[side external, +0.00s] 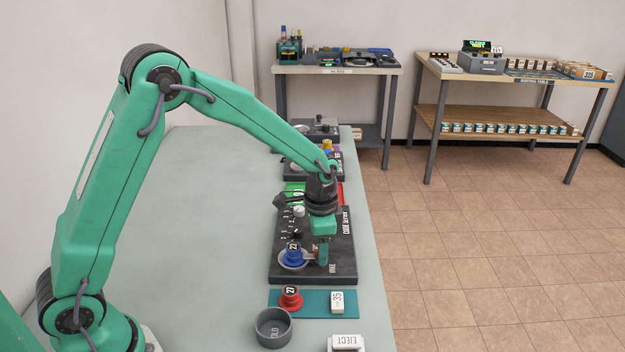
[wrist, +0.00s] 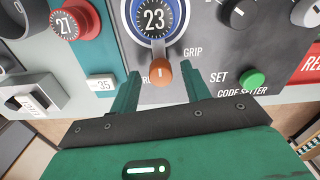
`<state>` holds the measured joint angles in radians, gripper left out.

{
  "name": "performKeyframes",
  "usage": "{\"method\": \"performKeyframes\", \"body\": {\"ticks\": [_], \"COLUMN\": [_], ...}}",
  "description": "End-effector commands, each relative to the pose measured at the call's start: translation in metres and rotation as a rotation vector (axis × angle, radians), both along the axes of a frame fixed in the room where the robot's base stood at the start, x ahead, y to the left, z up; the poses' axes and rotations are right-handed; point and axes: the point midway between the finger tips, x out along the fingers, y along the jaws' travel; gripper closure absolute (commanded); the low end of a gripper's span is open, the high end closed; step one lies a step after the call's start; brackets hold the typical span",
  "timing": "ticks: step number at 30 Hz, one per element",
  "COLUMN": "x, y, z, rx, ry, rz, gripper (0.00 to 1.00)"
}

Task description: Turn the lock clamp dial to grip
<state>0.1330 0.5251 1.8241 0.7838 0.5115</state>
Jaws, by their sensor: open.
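The lock clamp dial (wrist: 158,38) is a pale ring around a blue core marked 23 (wrist: 153,18), on the dark code setter panel. Its orange handle (wrist: 162,72) points toward my gripper, over a mostly hidden label, with the word GRIP to its right. In the side external view the dial (side external: 285,263) sits at the panel's near end, partly behind my gripper. My gripper (wrist: 160,84) is open, with one green finger on each side of the orange handle and visible gaps. It also shows in the side external view (side external: 321,262), low over the panel.
A red core marked 27 (side external: 291,298) and a white 35 tag (side external: 337,301) are on a teal mat (side external: 315,304). A grey OLD bowl (side external: 273,328) stands nearer. The table's left side is clear.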

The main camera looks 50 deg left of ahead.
Motion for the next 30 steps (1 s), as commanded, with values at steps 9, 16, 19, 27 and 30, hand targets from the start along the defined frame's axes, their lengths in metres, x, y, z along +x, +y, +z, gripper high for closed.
{"method": "performKeyframes", "body": {"ticks": [9,16,19,27,30], "x": [0.000,0.000,0.000,0.000,-0.001], "y": [0.000,0.000,0.000,0.000,0.000], "z": [0.022,0.052,0.064,0.078,0.079], "rx": [0.000,-0.001,-0.001,0.000,0.000], "ry": [-0.002,-0.004,-0.004,-0.002,-0.002], "rz": [0.001,0.000,-0.001,-0.001,-0.001], "gripper": [0.53,0.53,0.53,0.53,0.53]}}
